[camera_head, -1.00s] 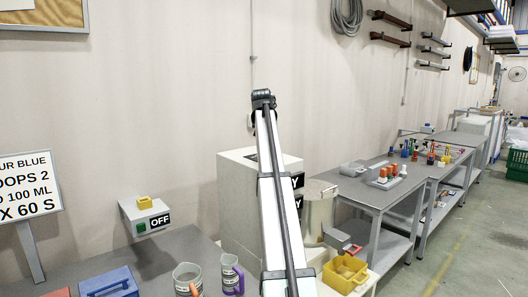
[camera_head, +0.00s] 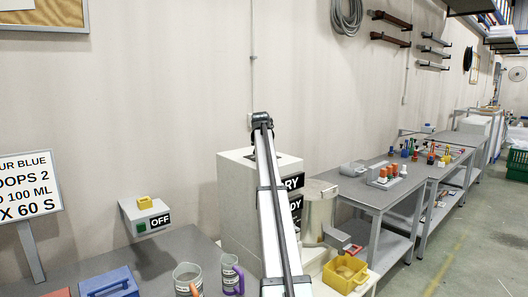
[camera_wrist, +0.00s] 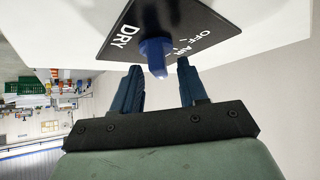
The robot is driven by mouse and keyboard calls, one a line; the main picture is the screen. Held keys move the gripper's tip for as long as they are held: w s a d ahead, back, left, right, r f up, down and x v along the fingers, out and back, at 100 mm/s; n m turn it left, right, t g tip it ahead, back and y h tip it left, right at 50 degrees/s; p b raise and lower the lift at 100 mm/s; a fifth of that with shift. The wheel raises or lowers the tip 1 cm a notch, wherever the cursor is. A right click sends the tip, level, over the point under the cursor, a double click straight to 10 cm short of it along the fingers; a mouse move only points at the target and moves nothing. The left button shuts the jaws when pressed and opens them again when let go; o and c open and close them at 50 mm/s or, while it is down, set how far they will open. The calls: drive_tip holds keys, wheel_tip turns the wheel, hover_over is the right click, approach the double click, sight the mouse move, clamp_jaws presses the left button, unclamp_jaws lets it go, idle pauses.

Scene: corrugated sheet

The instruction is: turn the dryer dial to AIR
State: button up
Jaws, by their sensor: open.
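The dryer dial (camera_wrist: 155,54) is a blue knob on a black plate (camera_wrist: 178,22) with white OFF, AIR and DRY labels. In the wrist view, DRY reads at the left of the knob and AIR and OFF at the right. I cannot tell for sure which label the knob points at. My gripper (camera_wrist: 160,66) is open, with its two blue fingers on either side of the knob's lower end. It does not visibly grip the knob. In the head view the dryer (camera_head: 236,200) is a pale box partly behind my arm, and the dial and gripper are hidden.
A yellow bin (camera_head: 345,272) and a cream cylinder (camera_head: 319,208) stand right of the dryer. An OFF switch box (camera_head: 146,217) is on the wall at the left. Jugs (camera_head: 188,276) and a blue box (camera_head: 109,283) sit on the front bench.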

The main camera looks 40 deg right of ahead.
drive_tip(key=shift+x, duration=0.75)
clamp_jaws()
